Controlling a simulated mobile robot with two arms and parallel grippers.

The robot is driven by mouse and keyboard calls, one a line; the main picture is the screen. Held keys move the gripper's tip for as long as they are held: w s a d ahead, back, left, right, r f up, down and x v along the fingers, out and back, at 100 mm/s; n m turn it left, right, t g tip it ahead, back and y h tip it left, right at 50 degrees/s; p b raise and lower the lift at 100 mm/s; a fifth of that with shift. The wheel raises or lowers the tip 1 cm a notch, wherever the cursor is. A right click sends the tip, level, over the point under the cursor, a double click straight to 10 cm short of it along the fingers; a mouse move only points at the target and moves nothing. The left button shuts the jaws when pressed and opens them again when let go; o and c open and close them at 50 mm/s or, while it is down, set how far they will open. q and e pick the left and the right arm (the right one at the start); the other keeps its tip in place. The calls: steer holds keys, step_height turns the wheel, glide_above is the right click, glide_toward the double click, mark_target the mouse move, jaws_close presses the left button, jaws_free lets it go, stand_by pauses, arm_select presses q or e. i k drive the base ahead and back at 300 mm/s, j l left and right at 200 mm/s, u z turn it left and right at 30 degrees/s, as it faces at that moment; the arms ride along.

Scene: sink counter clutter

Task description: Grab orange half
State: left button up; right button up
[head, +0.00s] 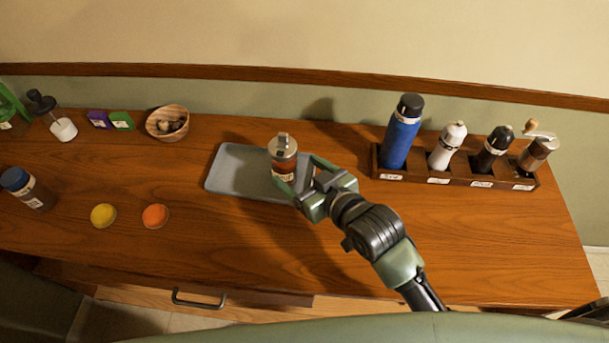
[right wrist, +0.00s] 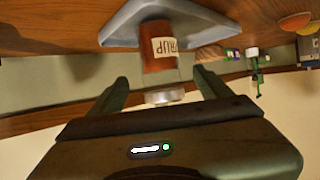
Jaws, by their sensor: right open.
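The orange half (head: 155,216) lies cut face up on the wooden counter, left of the grey tray and beside a yellow citrus half (head: 103,215). My right gripper (head: 297,174) is well to the right of the orange half. Its fingers are open on either side of a syrup bottle (head: 284,158) with a metal top, which stands on the tray. The right wrist view, upside down, shows the bottle (right wrist: 158,50) between the open fingers (right wrist: 160,78); I cannot tell whether they touch it. My left gripper is not in view.
The grey tray (head: 228,172) holds the bottle. A wooden rack (head: 455,180) with a blue flask and several grinders stands right. A bowl (head: 167,123), green and purple boxes, and a blue-capped jar (head: 27,188) stand left. Counter around the orange half is clear.

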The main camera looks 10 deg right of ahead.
mark_target(155, 215)
steer(key=u, duration=1.15)
